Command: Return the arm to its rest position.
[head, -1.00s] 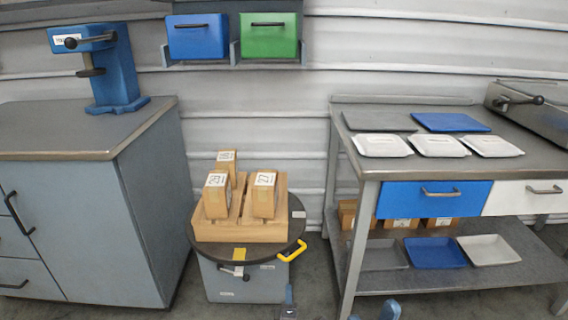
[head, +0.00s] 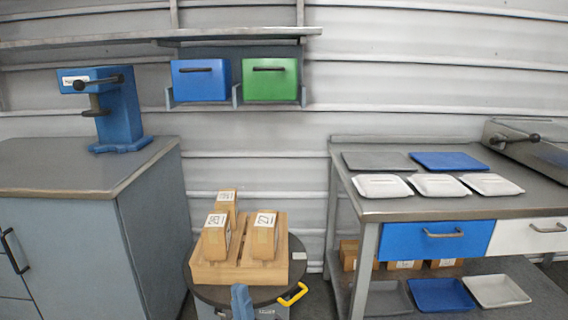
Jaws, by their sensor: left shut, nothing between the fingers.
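The rest of the left arm is below the picture. My right gripper is out of view. Behind the left gripper, a wooden rack (head: 282,250) on the turntable holds three tan numbered blocks, one of them at the right (head: 264,238).
A grey cabinet (head: 165,215) with a blue press (head: 118,112) stands left. A metal bench (head: 350,192) with trays and drawers stands right. A yellow handle (head: 293,295) juts from the turntable's right side. Blue (head: 201,80) and green (head: 270,80) bins sit on the wall shelf.

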